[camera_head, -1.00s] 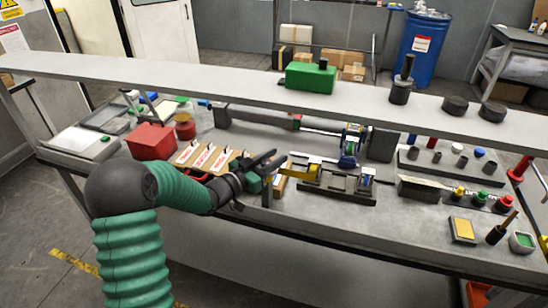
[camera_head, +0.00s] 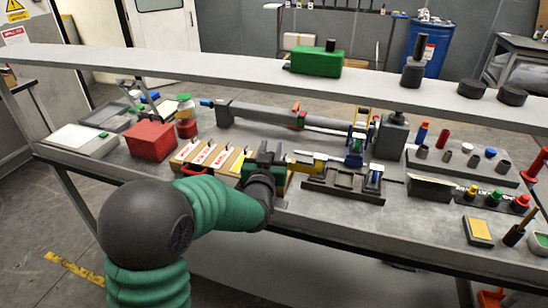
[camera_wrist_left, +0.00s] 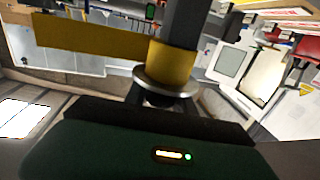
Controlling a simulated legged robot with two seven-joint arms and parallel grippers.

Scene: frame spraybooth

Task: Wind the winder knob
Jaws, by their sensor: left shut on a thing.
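My left gripper (camera_head: 270,160) is at the front middle of the bench, shut at the left end of a yellow crank arm (camera_head: 304,166). In the left wrist view the yellow arm (camera_wrist_left: 95,40) runs left from a yellow collar around a dark grey post (camera_wrist_left: 185,25). Below the collar, a round metal flange (camera_wrist_left: 166,80) sits close to the gripper body. The winder knob at this end is mostly hidden by the gripper, and its grip surface cannot be made out. My right gripper is not in view.
Right of the gripper stands a black slotted fixture (camera_head: 343,190). Behind it is a long grey tube (camera_head: 270,119). A box of labelled cards (camera_head: 205,155) and a red box (camera_head: 152,141) are to the left. A raised shelf (camera_head: 230,67) crosses behind.

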